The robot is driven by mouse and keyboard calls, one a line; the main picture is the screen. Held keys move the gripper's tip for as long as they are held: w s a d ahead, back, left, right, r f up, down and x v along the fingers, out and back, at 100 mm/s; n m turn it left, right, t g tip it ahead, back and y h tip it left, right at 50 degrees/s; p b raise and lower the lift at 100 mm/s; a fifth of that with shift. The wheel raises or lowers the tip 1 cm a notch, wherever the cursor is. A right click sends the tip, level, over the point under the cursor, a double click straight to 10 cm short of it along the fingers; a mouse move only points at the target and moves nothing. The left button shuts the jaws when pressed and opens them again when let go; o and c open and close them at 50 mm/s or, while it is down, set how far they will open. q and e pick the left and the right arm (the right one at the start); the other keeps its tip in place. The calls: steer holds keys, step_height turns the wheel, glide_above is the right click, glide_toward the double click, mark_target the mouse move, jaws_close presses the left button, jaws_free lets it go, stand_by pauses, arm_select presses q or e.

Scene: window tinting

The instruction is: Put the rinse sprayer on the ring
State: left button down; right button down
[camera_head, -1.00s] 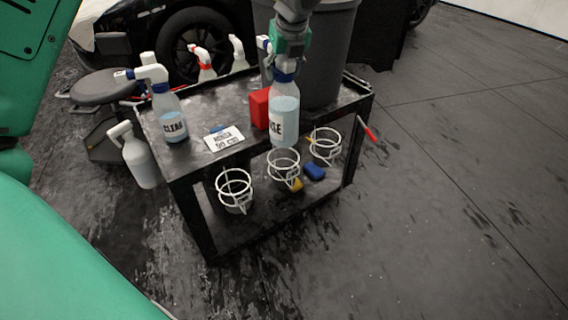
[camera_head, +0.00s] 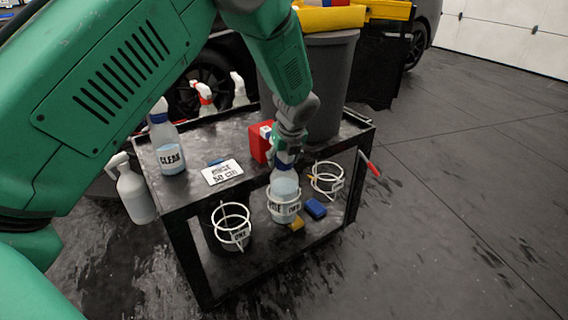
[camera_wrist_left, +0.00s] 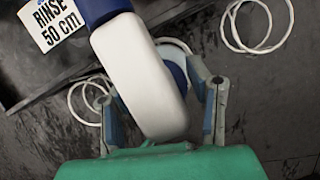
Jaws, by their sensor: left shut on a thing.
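The rinse sprayer (camera_head: 284,183), a clear bottle with pale blue liquid and a blue collar, stands about upright at the middle white wire ring (camera_head: 283,209) on the cart's front side. Its lower part is inside the ring's hoops. My left gripper (camera_head: 288,150) is shut on the sprayer's neck from above. In the left wrist view the sprayer's white head (camera_wrist_left: 147,75) lies between the two fingers of the gripper (camera_wrist_left: 165,110). Whether the bottle rests on the ring's bottom cannot be told. My right gripper is not in view.
An empty ring (camera_head: 231,226) is to the left and another (camera_head: 327,178) to the right. The black cart (camera_head: 230,135) carries a clear-labelled sprayer (camera_head: 167,150), a label card (camera_head: 222,172) and a red box (camera_head: 260,143). A grey bin (camera_head: 325,80) stands behind.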

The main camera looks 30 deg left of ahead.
arm_select(q)
steer(key=c, duration=0.8)
jaws_free()
steer(key=shift+f, duration=0.2)
steer(key=p+v, duration=0.4)
steer(key=v, duration=0.8)
steer(key=s+d+f+n+g+h, duration=0.1)
steer(key=s+d+f+n, duration=0.1)
steer(key=s+f+n, duration=0.45)
steer(key=s+d+f+n+h, duration=0.25)
steer(key=s+f, duration=0.45)
steer(key=f, duration=0.5)
steer(key=s+f+n, duration=0.2)
steer(key=s+n, duration=0.3)
steer(key=s, duration=0.2)
steer(key=s+f+n, duration=0.3)
steer(key=s+n, duration=0.2)
steer(key=s, duration=0.3)
steer(key=s+f+n+g, duration=0.1)
steer(key=s+f+n, duration=0.2)
steer(key=s+n, duration=0.2)
steer(key=shift+s+d+f+n, duration=0.15)
steer(key=shift+s+d+n, duration=0.05)
steer(key=shift+s, duration=0.65)
steer(key=shift+s+d+f+n, duration=0.1)
steer(key=shift+s+d+n, duration=0.1)
steer(key=shift+s, duration=0.6)
steer(key=shift+r, duration=0.1)
